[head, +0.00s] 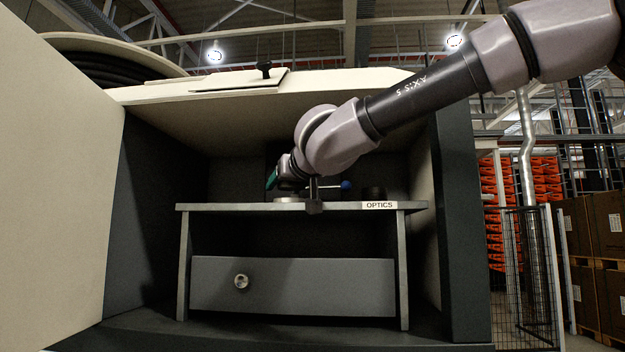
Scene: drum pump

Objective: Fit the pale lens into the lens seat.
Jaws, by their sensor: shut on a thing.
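My gripper (289,187) reaches into the open cabinet and points down just above the shelf marked OPTICS (240,207). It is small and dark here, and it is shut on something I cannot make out. A low, pale metallic round piece (288,199) sits on the shelf right below the gripper. I cannot tell whether this is the lens seat, or whether the gripper's load touches it. The pale lens cannot be made out for certain.
A blue ball knob (346,184) on a thin rod and a short black cylinder (375,192) stand right of my gripper. A dark clamp-like piece (314,206) is at the shelf's front edge. A grey drawer (315,287) is below. Cabinet walls enclose both sides.

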